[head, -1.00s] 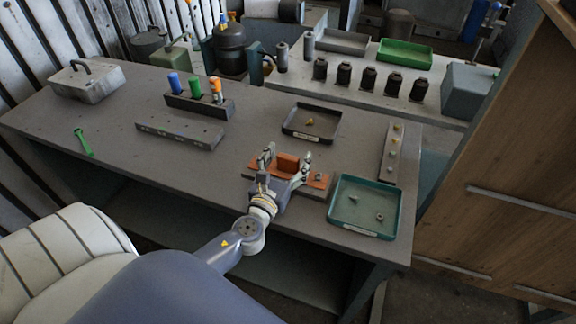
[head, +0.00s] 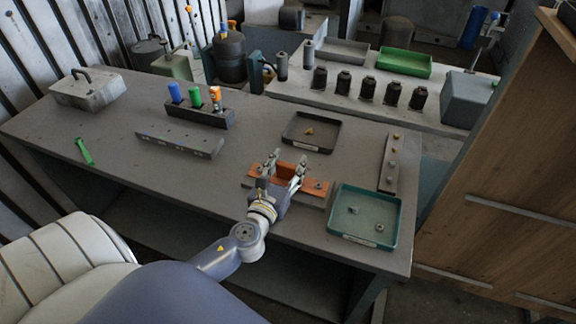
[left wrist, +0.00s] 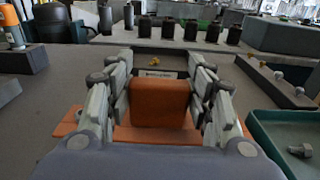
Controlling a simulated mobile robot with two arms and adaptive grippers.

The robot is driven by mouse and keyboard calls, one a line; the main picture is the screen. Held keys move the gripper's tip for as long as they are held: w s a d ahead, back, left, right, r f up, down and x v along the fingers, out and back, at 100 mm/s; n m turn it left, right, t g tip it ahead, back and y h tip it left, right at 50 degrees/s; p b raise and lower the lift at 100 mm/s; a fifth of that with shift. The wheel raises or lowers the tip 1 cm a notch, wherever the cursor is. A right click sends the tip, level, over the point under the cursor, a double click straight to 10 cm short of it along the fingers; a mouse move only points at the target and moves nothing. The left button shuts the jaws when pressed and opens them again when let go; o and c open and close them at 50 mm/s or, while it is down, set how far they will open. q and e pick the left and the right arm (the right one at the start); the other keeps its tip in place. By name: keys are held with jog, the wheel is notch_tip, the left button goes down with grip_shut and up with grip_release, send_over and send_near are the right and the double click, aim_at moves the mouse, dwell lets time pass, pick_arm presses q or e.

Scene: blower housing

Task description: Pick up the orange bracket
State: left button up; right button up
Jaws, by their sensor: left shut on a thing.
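The orange bracket (head: 288,173) has a flat base with a bolt at its right end and an upright block in the middle. It rests at the front of the table on a grey plate. My left gripper (head: 283,172) is shut on the upright block, with a finger on each side. In the left wrist view the block (left wrist: 159,103) stands between the two fingers, and the base shows beyond them on both sides. Whether the bracket touches the plate beneath it is hard to tell. My right gripper is not in view.
A teal tray (head: 332,214) with small bolts stands close to the right of the bracket. A dark tray (head: 334,146) with a yellow piece lies behind it. A grey strip (head: 386,178) with fittings is at the right. A long grey block (head: 179,145) lies at the left.

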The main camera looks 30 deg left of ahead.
pick_arm(q)
jog(key=r+b+v, duration=0.1)
jog(key=v, duration=0.3)
jog(key=r+b+v, duration=0.1)
jog(key=b+v, duration=0.1)
jog(key=v, duration=0.3)
jog(key=r+b+v, duration=0.1)
jog(key=v, duration=0.4)
jog(key=shift+s+a+b, duration=0.3)
jog(key=shift+a+b, duration=0.05)
jog(key=shift+b, duration=0.05)
grip_shut()
notch_tip(320, 180, up, 8)
jog(key=s+p, duration=0.1)
jog(key=p, duration=0.7)
jog(key=shift+s+d+r, duration=0.2)
jog(key=shift+s+r, duration=0.05)
jog(key=shift+s, duration=0.1)
